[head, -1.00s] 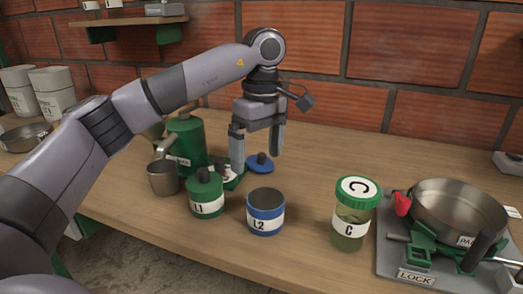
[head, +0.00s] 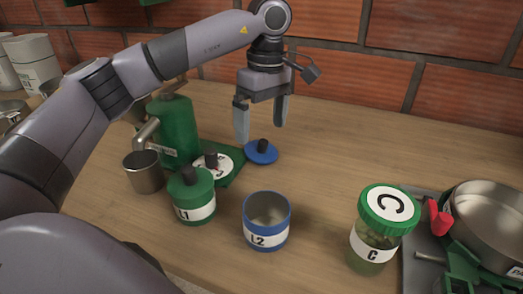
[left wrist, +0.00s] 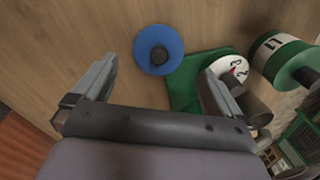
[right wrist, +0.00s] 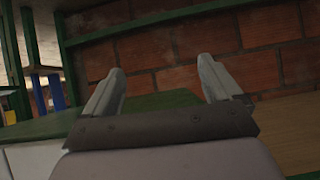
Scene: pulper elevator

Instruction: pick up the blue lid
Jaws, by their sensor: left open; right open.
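The blue lid (head: 261,153) lies flat on the wooden table, with a dark knob on top. It also shows in the left wrist view (left wrist: 171,51), ahead of the fingers and roughly between their lines. My left gripper (head: 262,128) is open and empty above the table, close to the lid and apparently above it. The open blue tin labelled L2 (head: 266,222) stands in front of the lid, without a cover. My right gripper (right wrist: 160,90) is open and empty in the right wrist view, facing a brick wall away from the lid.
A green tin L1 (head: 191,197), a green machine (head: 174,132) with a white dial on its base and a metal cup (head: 144,172) stand left of the lid. A green-capped jar C (head: 381,230) and a metal pan (head: 492,222) stand at right. The table right of the lid is clear.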

